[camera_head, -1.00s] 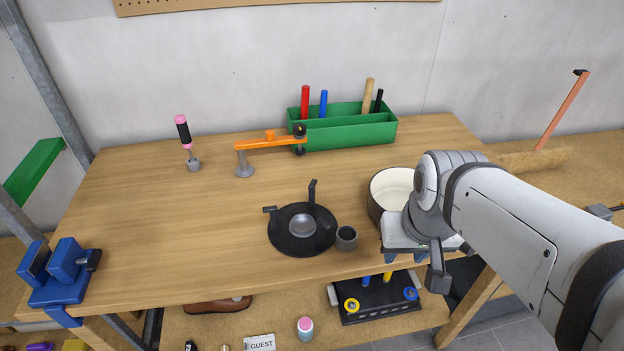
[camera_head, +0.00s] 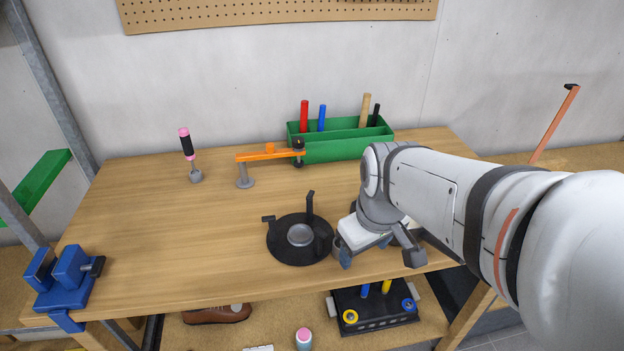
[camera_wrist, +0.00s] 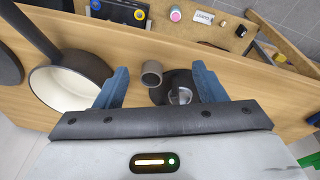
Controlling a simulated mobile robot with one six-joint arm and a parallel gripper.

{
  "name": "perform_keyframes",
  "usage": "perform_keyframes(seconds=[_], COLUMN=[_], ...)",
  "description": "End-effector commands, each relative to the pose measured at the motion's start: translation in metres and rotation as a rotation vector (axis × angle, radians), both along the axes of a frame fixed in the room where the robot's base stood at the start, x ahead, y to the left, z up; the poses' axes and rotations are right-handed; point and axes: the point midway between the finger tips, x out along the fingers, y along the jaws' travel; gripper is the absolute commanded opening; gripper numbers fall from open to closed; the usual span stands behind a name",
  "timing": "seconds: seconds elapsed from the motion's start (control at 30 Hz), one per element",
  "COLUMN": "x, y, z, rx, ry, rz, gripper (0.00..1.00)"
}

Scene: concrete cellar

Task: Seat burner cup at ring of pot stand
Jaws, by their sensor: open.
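The burner cup is a small grey open-topped cup (camera_wrist: 152,73) standing upright on the bench. In the head view my gripper mostly hides it. The pot stand is a black round base with upright prongs (camera_head: 283,252). A grey round piece (camera_head: 300,235) sits at its middle. My gripper (camera_wrist: 160,70) is open and empty above the bench.
A cream-lined dark pot (camera_wrist: 66,88) stands close to my left finger in the wrist view. A blue vise (camera_head: 65,275) is at front left.

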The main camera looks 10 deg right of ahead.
Motion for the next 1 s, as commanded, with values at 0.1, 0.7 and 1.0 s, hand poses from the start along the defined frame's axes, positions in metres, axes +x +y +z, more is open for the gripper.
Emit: perform_keyframes(seconds=[0.1,0.7,1.0], x=[0.025,0.114,0.116], y=[0.001,0.002,0.002], z=[0.001,-0.042,-0.069], rx=[-0.052,-0.159,-0.157], ry=[0.045,0.152,0.156], rz=[0.296,1.543,1.605], gripper=[0.67,0.67,0.67])
